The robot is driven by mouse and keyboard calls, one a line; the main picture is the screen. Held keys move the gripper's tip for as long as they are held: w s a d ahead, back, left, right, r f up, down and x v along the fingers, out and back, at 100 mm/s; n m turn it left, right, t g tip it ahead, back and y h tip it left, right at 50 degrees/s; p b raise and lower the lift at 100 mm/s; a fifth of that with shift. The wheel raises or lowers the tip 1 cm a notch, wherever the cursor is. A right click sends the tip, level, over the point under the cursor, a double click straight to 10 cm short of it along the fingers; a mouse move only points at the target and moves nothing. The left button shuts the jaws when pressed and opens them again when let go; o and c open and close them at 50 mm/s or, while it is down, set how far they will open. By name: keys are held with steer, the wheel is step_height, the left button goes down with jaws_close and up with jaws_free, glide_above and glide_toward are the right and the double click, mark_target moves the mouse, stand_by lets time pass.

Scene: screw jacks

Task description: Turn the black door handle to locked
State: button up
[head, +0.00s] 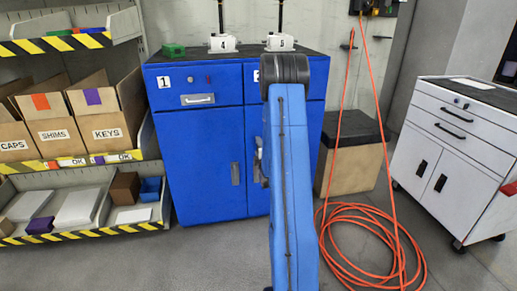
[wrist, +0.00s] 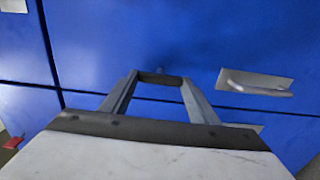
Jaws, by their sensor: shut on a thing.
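The blue cabinet (head: 195,150) stands ahead, with drawers above and doors below. My gripper (wrist: 160,80) is in front of its blue face in the wrist view. Its two grey fingers stand apart, with a dark bar, seemingly the black door handle (wrist: 160,79), between their tips. The gripper is shut on it. The bar lies roughly level across the wrist picture; whether it stands at locked cannot be told. In the head view my blue arm covers the right part of the cabinet, and the handle and most of the gripper are hidden behind it.
A silver drawer handle (wrist: 258,83) is right of the gripper in the wrist view. Two white screw jacks (head: 222,43) stand on the cabinet top. Shelves with cartons (head: 58,130) are at left. An orange hose (head: 365,250) lies coiled at right, near a white cabinet (head: 455,160).

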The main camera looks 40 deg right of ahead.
steer(key=shift+n, duration=0.3)
steer(key=o, duration=1)
steer(key=shift+a, duration=0.1)
steer(key=shift+o, duration=0.2)
